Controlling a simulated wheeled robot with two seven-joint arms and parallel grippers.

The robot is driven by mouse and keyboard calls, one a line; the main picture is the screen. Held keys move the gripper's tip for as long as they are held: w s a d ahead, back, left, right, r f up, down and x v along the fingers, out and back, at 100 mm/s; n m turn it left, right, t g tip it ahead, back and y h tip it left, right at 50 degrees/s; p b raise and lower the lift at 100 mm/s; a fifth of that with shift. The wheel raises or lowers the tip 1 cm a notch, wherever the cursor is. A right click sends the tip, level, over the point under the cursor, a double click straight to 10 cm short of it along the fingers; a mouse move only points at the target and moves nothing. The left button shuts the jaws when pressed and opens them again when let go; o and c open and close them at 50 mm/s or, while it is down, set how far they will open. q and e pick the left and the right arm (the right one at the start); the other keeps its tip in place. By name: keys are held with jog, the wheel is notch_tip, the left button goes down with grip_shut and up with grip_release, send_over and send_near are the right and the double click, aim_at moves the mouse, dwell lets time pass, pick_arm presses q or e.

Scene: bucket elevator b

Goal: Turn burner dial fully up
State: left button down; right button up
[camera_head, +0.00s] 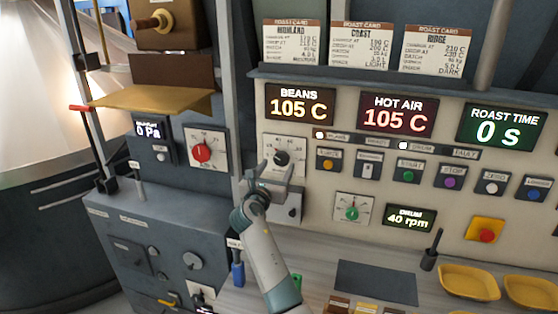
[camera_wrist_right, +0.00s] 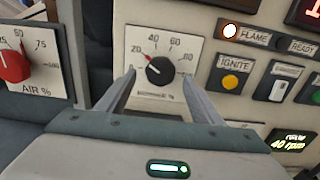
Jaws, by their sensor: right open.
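The burner dial (camera_head: 282,157) is a black knob on a white square plate, below the BEANS display. It also shows in the right wrist view (camera_wrist_right: 160,70), where its red pointer aims up and left, near the 20 mark. My right gripper (camera_head: 276,170) is open in front of the dial plate. In the wrist view its two fingers stand to the left and right of the knob, with gaps on both sides. Contact with the plate cannot be told. My left gripper is not in view.
The red AIR dial (camera_head: 202,153) is left of the burner plate. The IGNITE button (camera_head: 328,165) and other buttons are to its right. A green dial (camera_head: 352,213) sits lower right. Yellow trays (camera_head: 468,293) lie on the counter at the lower right.

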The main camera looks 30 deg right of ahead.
aim_at(280, 161)
jog(key=shift+x, duration=1.5)
jog(key=c, duration=1.1)
jog(key=shift+o, duration=0.2)
